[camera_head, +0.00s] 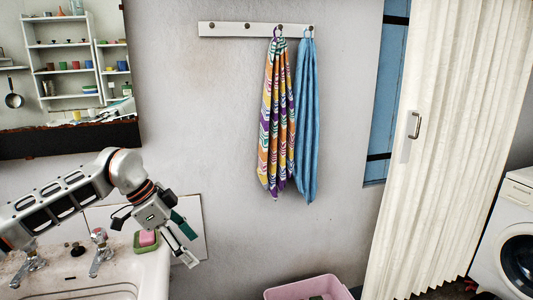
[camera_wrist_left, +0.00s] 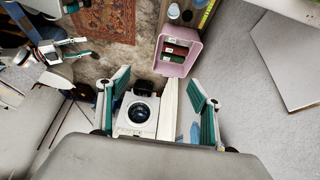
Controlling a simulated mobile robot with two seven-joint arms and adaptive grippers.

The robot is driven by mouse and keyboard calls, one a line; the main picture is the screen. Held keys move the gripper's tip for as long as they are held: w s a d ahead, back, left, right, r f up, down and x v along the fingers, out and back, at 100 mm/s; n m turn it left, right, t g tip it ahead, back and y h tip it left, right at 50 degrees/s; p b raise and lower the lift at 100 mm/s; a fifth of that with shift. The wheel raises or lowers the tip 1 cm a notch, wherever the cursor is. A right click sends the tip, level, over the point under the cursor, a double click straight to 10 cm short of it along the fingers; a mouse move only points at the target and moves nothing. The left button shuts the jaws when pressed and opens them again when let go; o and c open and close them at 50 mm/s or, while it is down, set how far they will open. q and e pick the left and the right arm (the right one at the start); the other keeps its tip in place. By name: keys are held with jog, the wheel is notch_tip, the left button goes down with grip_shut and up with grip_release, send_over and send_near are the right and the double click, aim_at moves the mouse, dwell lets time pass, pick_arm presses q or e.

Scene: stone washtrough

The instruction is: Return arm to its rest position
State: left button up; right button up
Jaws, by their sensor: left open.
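My left gripper (camera_head: 188,243) is open and empty in the head view. It hangs in front of the wall, just right of the washbasin and the green soap dish (camera_head: 146,241) with its pink soap. In the left wrist view its two teal-padded fingers (camera_wrist_left: 159,80) stand wide apart with nothing between them up close. My left arm (camera_head: 65,203) comes in from the left over the basin. What looks like my right gripper (camera_wrist_left: 72,47) shows small at the upper left of the left wrist view; its jaw opening is too small to tell.
The washbasin (camera_head: 122,278) with taps lies below the arm. A mirror (camera_head: 70,137) hangs above it. Two towels, striped (camera_head: 275,130) and blue (camera_head: 306,130), hang from a hook rail. A pink crate (camera_head: 310,286) stands below. A curtain (camera_head: 440,150) and washing machine (camera_head: 515,220) are right.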

pick_arm(q)
jog(key=s+d+f+m+t+h, duration=0.1)
jog(key=s+d+h, duration=0.35)
jog(key=d, duration=0.25)
jog(key=s+d+m+h, duration=0.2)
jog(key=s+d+h, duration=0.1)
jog(key=d+h, duration=0.3)
jog(key=s+d+f+m+t+h, duration=0.1)
jog(key=s+d+h, duration=0.25)
jog(key=d, duration=0.45)
jog(key=s+a+f+n+t+y+p, duration=0.1)
jog(key=a+f+n+t+y, duration=0.9)
jog(key=a+f+n+t, duration=0.25)
jog(key=s+a+f+n+g+y, duration=0.1)
jog(key=s+a+f+g+y, duration=0.1)
jog(key=s+a+f, duration=0.3)
jog(key=s+a+f+n+g+y, duration=0.1)
jog(key=s+a+f+g+y, duration=0.2)
jog(key=s+f, duration=0.9)
notch_tip(320, 180, down, 2)
jog(key=shift+s+a+f+y+p, duration=0.2)
jog(key=shift+a+y+p, duration=0.2)
jog(key=shift+a+y, duration=0.55)
pick_arm(e)
jog(key=shift+s+a+r, duration=0.2)
jog(key=shift+a+r, duration=0.15)
jog(key=shift+r, duration=0.1)
